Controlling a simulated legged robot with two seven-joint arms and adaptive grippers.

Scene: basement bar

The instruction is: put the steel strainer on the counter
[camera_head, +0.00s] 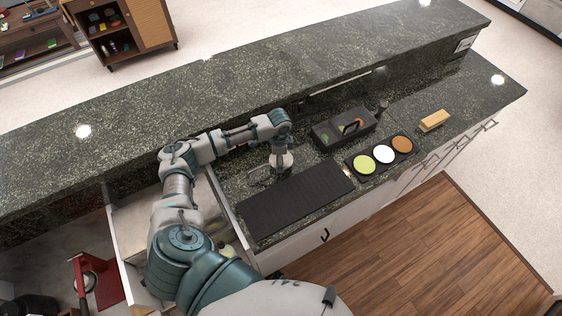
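My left arm reaches over the lower dark granite counter (447,92). Its gripper (281,163) points down at the counter, behind the black ribbed mat. A small, thin, metallic, curved shape (258,173) shows just left of the gripper, at the counter surface. It looks like part of the steel strainer, but it is too small to be sure. The fingers are small and partly hidden, so I cannot tell whether they are open or shut on it. My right gripper is out of view.
A black ribbed mat (296,198) lies in front of the gripper. To the right are a black caddy (345,129), a tray with three coloured rounds (384,170) and a yellow-tan block (434,120). A raised granite ledge (240,85) runs behind. An open drawer (130,232) is at left.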

